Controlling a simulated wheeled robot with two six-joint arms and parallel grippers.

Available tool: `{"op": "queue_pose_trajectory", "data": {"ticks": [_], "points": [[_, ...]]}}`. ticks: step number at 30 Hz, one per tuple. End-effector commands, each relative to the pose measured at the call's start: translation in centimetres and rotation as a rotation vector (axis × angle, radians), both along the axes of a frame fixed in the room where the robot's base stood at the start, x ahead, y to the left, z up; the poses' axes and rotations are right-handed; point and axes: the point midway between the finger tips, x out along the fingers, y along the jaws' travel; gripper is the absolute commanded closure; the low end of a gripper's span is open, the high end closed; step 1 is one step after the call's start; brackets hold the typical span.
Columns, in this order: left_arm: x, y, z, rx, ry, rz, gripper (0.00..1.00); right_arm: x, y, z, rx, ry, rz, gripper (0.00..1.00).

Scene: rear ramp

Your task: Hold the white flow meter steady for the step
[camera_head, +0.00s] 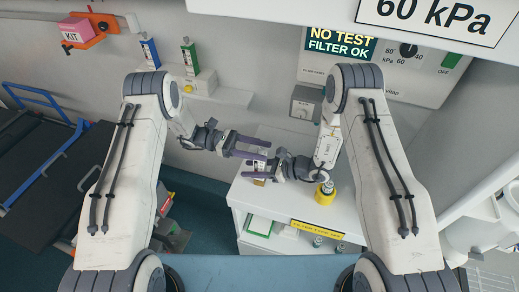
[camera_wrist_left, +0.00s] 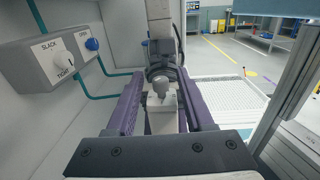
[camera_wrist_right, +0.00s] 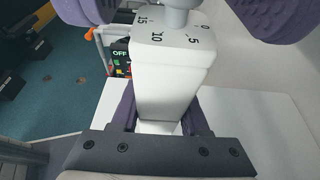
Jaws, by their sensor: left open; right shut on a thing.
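The white flow meter (camera_wrist_right: 168,80) is a tall white block with a numbered top face and a round grey knob (camera_wrist_right: 180,10). It stands between the fingers of my right gripper (camera_wrist_right: 162,110), which is shut on its body. In the head view my right gripper (camera_head: 262,168) is above the white bench and mostly hides the meter. My left gripper (camera_head: 268,149) is open, its purple fingers pointing right. In the left wrist view the meter's knob (camera_wrist_left: 162,88) lies between those open fingers (camera_wrist_left: 162,100), with gaps at both sides.
A grey box with a dial (camera_head: 304,106) is on the wall behind. A SLACK/TIGHT control box (camera_wrist_left: 70,58) is left in the left wrist view. A dark stretcher (camera_head: 45,165) stands left.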

Motion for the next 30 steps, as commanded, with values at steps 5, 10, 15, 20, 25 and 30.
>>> {"op": "queue_pose_trajectory", "data": {"ticks": [5, 10, 15, 20, 25, 30], "points": [[-0.12, -0.3, 0.0, 0.0, 0.001, -0.001, 0.47, 0.02, -0.02, 0.03, 0.001, -0.001, -0.001, 1.0], [-0.1, -0.27, 0.01, 0.0, 0.0, 0.0, 0.59, 0.02, -0.02, 0.03, 0.0, 0.0, -0.001, 1.0], [-0.08, -0.25, 0.01, 0.0, 0.0, 0.0, 1.0, 0.02, 0.0, 0.03, 0.0, 0.0, 0.0, 1.0], [-0.07, -0.22, 0.02, -0.001, 0.0, 0.005, 1.0, 0.01, 0.02, 0.02, 0.001, -0.001, 0.0, 1.0], [-0.06, -0.22, 0.09, -0.004, 0.001, 0.043, 1.0, 0.0, 0.03, 0.03, 0.001, -0.001, 0.001, 1.0], [-0.07, -0.25, 0.14, -0.005, 0.002, 0.134, 1.0, -0.02, 0.04, 0.03, 0.001, -0.001, 0.001, 1.0]]}}
